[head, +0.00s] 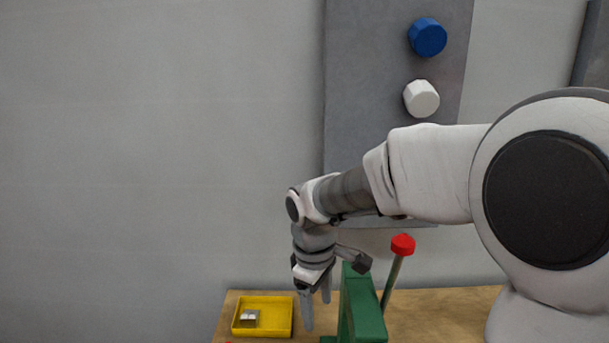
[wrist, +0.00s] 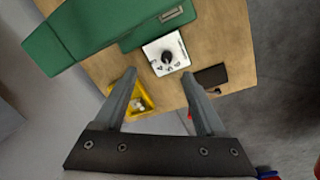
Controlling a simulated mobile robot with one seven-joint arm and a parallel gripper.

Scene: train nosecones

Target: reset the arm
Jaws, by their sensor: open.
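My gripper (head: 318,309) hangs fingers-down at the end of my arm, just left of a green block-like stand (head: 361,310) and right of a yellow tray (head: 263,332). In the wrist view its two fingers (wrist: 160,92) are spread wide with nothing between them in their grip. My arm comes in from the right of the head view and hides part of the table and wall panel.
A wooden table (head: 440,312) carries the tray, with a small grey-white piece (head: 249,318) in it, and a red-topped lever (head: 402,245). The wrist view shows a white dial plate (wrist: 166,55) and a dark pad (wrist: 212,76). Blue (head: 428,37) and white (head: 421,98) knobs sit on the grey wall panel.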

